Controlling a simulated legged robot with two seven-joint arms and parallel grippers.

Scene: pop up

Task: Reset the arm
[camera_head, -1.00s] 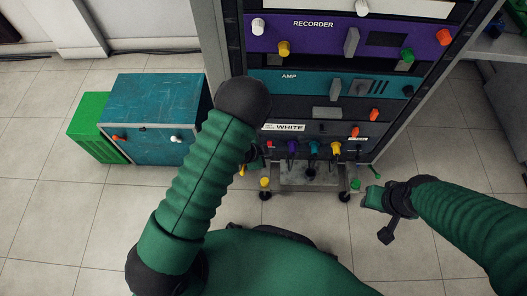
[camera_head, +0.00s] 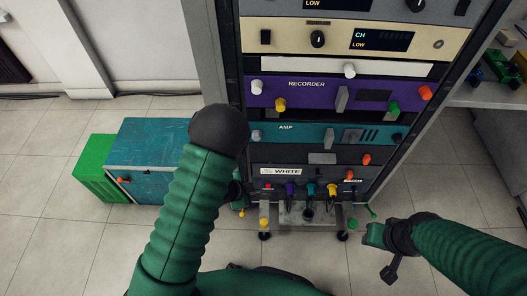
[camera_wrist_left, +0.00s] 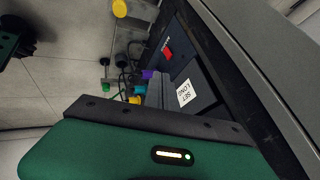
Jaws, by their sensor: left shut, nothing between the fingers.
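My left arm's green sleeve (camera_head: 182,215) rises in the middle of the head view, with its black joint in front of the rack's left edge. My left gripper (camera_head: 239,197) is mostly hidden behind that arm, low by the rack's left side. In the left wrist view its green housing fills the bottom and its grey fingers (camera_wrist_left: 157,92) are shut and empty, close to the rack front. My right gripper (camera_head: 376,236) hangs over the floor right of the rack base, apart from it. Its finger gap is unclear.
The equipment rack (camera_head: 330,134) stands ahead with knobs, sliders and coloured plugs (camera_head: 311,189) low down. A teal box (camera_head: 150,150) and a green crate (camera_head: 97,168) are on the floor at left. A grey table (camera_head: 490,96) stands right. Floor between rack and table is clear.

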